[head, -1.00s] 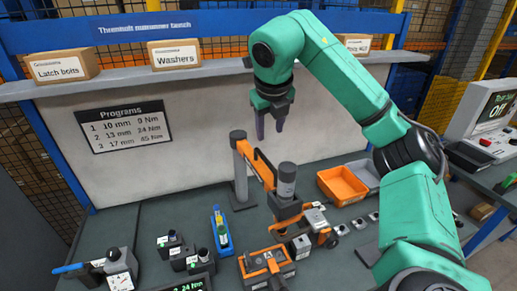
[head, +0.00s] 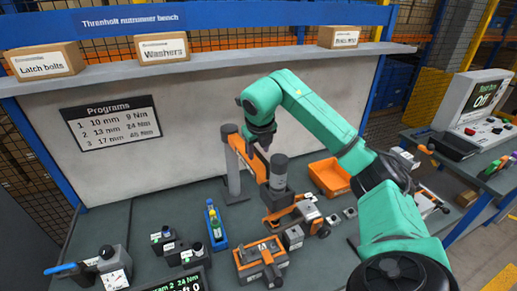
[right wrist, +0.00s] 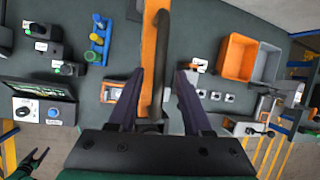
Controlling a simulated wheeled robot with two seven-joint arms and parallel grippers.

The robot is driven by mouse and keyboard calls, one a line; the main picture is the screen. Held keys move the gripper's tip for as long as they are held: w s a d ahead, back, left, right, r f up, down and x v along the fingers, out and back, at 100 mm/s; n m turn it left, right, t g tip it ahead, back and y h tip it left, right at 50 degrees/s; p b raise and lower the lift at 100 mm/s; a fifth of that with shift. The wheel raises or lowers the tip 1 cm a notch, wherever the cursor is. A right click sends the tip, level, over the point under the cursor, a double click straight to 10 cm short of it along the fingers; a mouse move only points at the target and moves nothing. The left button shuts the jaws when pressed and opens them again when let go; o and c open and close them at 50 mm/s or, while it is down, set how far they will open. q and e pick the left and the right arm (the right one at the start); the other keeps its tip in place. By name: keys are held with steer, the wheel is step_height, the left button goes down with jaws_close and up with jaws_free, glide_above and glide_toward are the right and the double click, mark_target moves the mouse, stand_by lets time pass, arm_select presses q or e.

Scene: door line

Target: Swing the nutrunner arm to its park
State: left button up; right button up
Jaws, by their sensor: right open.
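The nutrunner arm (head: 240,152) is an orange beam on a grey post (head: 233,180) at the middle of the bench. A dark grey cylinder (head: 278,172) stands at its near end, above an orange and grey fixture. My right gripper (head: 262,143) is at the beam from above, fingers pointing down. In the right wrist view my right gripper (right wrist: 158,98) is open. Its two fingers stand either side of a dark bar (right wrist: 158,45), which runs beside the orange beam (right wrist: 148,40). I cannot tell whether the fingers touch it. I cannot make out the arm's park.
An orange bin (head: 328,178) stands right of the arm. A blue tray (head: 216,243) with bottles is at left. An orange-framed part (head: 262,262) sits in front. Boxes stand on the shelf (head: 200,62) behind. A console (head: 480,105) is on the right-hand table.

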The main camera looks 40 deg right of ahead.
jaws_close()
stand_by(1.4)
